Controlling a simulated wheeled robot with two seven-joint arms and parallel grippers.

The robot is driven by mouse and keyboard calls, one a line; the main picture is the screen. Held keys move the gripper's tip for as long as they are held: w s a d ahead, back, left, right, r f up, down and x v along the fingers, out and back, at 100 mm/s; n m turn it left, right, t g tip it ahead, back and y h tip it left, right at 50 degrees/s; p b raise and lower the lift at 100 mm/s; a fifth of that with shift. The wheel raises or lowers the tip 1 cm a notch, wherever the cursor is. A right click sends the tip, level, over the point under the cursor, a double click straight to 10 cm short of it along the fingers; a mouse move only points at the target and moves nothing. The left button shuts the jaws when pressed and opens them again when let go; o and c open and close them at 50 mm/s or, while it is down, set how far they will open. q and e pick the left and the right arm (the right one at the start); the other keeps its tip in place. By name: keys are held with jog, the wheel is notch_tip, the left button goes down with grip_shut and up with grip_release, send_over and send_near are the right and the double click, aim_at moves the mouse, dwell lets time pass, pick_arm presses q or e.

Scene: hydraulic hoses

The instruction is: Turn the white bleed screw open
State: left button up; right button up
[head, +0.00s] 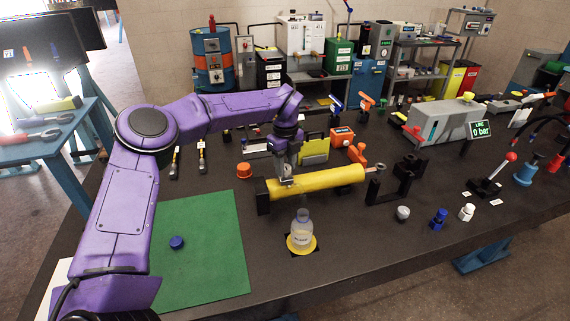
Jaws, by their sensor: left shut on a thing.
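A yellow cylinder (335,180) lies across black supports in the middle of the bench, its rod pointing right. My left gripper (287,181) comes down from above onto the top of the cylinder near its left end. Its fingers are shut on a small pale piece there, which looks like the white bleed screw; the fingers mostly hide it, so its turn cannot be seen. A clear bottle (302,228) stands on a yellow base (301,245) in front of the cylinder. My right gripper is out of view.
A green mat (205,250) with a blue cap (176,242) lies at left. Grey (403,213), blue (438,218) and white (467,212) fittings stand at front right. A red-knobbed lever (511,157) is farther right, near a display (481,130) reading 0 bar. An orange cap (244,170) sits behind.

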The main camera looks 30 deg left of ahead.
pick_arm(q)
jog(key=m, duration=0.4)
jog(key=shift+w+r+m, duration=0.15)
jog(key=shift+r+m, duration=0.15)
jog(key=shift+r, duration=0.1)
jog(key=m, duration=0.3)
jog(key=shift+m+p, duration=0.3)
jog(key=shift+p, duration=0.1)
jog(key=m+p, duration=0.1)
jog(key=m, duration=0.4)
jog(key=shift+m+p, duration=0.8)
jog(key=shift+m, duration=1.3)
jog(key=o, duration=0.9)
jog(key=shift+o, duration=0.7)
jog(key=shift+s, duration=0.25)
